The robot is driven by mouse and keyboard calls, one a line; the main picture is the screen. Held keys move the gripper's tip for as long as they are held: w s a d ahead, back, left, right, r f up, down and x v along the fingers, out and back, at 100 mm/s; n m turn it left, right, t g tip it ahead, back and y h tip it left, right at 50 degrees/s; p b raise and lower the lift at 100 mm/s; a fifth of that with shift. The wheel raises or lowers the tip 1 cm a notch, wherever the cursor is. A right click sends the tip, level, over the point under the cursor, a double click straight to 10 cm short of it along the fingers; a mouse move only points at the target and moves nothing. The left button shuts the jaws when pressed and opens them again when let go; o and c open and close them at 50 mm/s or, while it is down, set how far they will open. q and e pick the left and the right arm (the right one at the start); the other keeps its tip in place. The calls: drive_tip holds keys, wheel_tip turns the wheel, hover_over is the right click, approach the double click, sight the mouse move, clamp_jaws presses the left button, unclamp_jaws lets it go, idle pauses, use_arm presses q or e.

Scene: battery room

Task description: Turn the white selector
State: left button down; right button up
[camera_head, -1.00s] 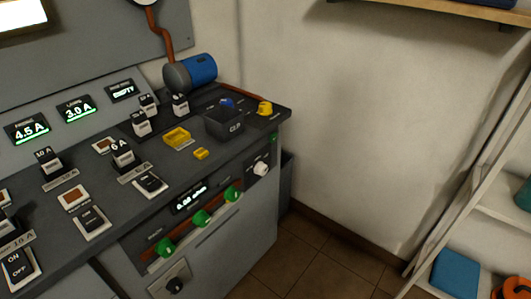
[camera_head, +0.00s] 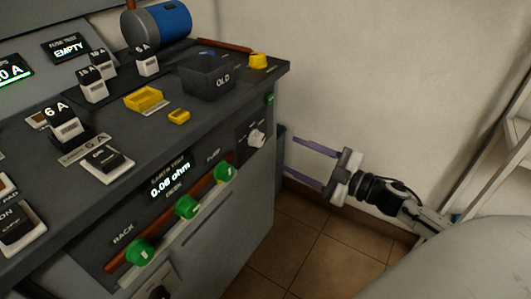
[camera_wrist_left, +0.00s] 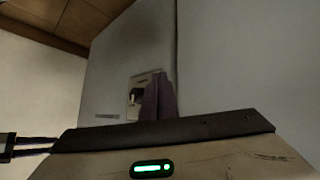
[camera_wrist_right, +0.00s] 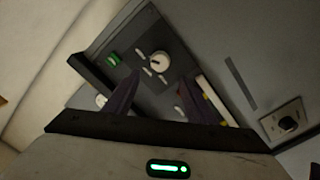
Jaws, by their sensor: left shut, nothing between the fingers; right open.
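The white selector (camera_head: 257,138) is a small white knob on a dark plate at the right end of the console's front. In the right wrist view the white selector (camera_wrist_right: 158,63) is a round knob with a dark mark, ahead of the fingers, with pale labels around it. My right gripper (camera_head: 290,154) is open and empty, to the right of the selector and apart from it, fingers toward the console. Its purple fingers (camera_wrist_right: 159,80) also show in the right wrist view. My left gripper (camera_wrist_left: 158,98) is shut and empty before a grey panel; the head view does not show it.
Several green knobs (camera_head: 187,207) sit left of the selector, below a 0.06 ohm display (camera_head: 170,179). An OLD bin (camera_head: 206,80) and a yellow knob (camera_head: 258,61) stand on top. A black knob (camera_wrist_right: 288,123) is lower on the front. Free floor (camera_head: 300,240) lies to the right.

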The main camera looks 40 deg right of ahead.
sight(261, 141)
drive_tip(key=b+x, duration=0.1)
drive_tip(key=x, duration=0.7)
drive_tip(key=shift+w+a, duration=0.1)
drive_tip(key=shift+w, duration=0.1)
drive_tip(key=shift+w+a, duration=0.2)
drive_tip(key=shift+w, duration=0.35)
use_arm(q)
drive_tip(key=shift+d+f, duration=0.1)
drive_tip(key=shift+f, duration=0.1)
use_arm(e)
drive_tip(key=shift+w, duration=0.1)
drive_tip(key=shift+c, duration=0.4)
drive_tip(key=c, duration=1)
drive_tip(key=shift+o, duration=0.2)
